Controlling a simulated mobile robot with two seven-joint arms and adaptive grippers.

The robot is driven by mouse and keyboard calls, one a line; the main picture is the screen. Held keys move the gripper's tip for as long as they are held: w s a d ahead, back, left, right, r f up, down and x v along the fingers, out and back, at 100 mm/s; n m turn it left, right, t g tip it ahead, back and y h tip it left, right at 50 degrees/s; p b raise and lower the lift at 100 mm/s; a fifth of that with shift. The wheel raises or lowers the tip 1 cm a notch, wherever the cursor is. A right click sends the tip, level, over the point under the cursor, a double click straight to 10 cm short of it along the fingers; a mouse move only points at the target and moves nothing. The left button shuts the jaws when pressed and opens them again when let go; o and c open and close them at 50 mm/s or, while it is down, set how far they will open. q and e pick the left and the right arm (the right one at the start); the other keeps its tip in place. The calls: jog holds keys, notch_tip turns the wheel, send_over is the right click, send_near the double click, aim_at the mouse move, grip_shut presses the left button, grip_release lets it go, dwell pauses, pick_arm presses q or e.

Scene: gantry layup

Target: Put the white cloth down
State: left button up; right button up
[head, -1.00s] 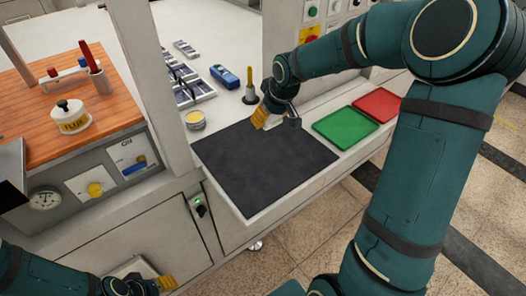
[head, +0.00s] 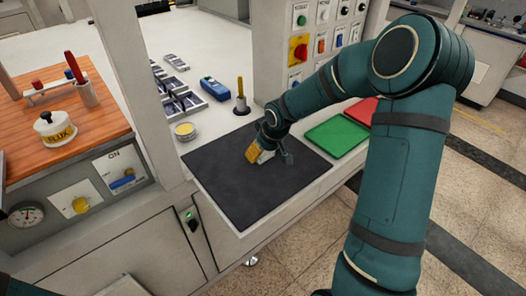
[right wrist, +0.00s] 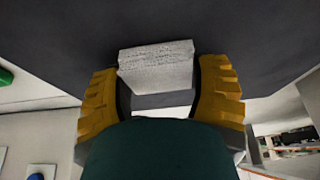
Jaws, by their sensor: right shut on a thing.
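My right gripper (head: 258,156) is over the middle of the dark mat (head: 225,192), pointing down. Its yellow fingers are shut on the white cloth (right wrist: 156,68), a small folded block that shows between the fingertips in the right wrist view (right wrist: 158,90). In the head view only a small pale part of the cloth (head: 266,157) shows beside the fingers. The cloth is close to the mat; I cannot tell whether it touches it. My left gripper is out of view.
A green tray (head: 337,137) and a red tray (head: 362,111) lie right of the mat. Behind it are a round tin (head: 185,131), a blue device (head: 215,89) and a holder with a yellow-handled tool (head: 241,97). The near mat area is clear.

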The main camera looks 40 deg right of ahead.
jog(key=o, duration=1)
jog(key=shift+f, duration=0.1)
jog(key=shift+c, duration=0.2)
jog(key=shift+r, duration=0.4)
jog(key=p+v, duration=0.2)
jog(key=v, duration=0.9)
jog(key=shift+s+r+p, duration=0.2)
jog(key=shift+p, duration=0.2)
